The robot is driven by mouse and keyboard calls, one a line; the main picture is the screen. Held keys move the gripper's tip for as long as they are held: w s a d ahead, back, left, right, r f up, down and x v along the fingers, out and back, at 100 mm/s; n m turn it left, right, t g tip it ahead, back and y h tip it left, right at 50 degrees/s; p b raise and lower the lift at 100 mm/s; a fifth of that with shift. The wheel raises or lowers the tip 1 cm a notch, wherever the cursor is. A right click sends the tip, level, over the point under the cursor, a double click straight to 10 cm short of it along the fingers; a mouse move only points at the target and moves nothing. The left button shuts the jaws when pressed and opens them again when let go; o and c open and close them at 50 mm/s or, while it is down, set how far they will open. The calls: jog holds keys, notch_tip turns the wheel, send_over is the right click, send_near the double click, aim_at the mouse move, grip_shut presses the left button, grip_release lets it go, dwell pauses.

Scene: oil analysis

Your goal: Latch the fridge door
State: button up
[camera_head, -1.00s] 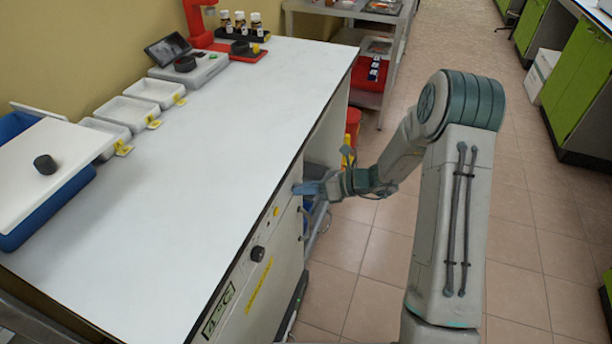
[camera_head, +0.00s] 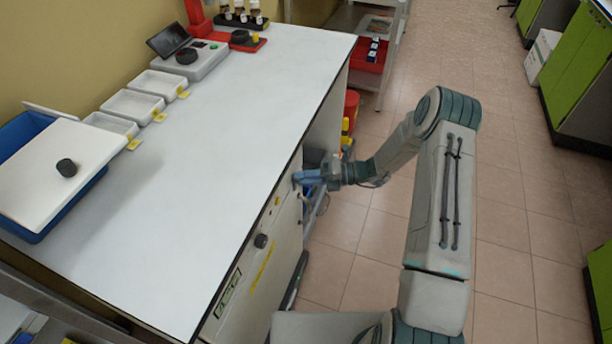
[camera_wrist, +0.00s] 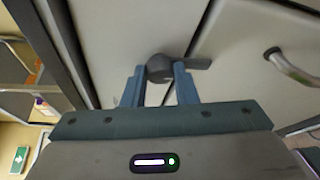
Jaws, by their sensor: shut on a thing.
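The pale fridge door (camera_head: 240,290) is in the front of the white bench, with a temperature label on it. It looks closed or nearly so; the head view does not settle this. My gripper (camera_head: 306,179) is at the far upper corner of the front, below the bench edge. In the wrist view a dark grey latch handle (camera_wrist: 198,64) has its round hub between the fingertips of my gripper (camera_wrist: 160,78), and its lever points right. The fingers are shut on the latch. A seam between two pale panels runs beside the hub.
A dark round knob (camera_head: 261,241) is on the fridge front. A metal bar handle (camera_wrist: 292,68) stands out at right in the wrist view. A red bin (camera_head: 350,108) stands beyond my gripper. The tiled floor (camera_head: 510,240) right of my arm is clear.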

jog(key=shift+m, duration=0.4)
jog(key=o, duration=1)
jog(key=shift+d, duration=0.1)
jog(key=d+r+b, duration=0.1)
jog(key=d, duration=1.2)
jog(key=shift+w+d+r, duration=0.25)
jog(key=shift+w+d, duration=0.05)
jog(key=shift+d, duration=0.05)
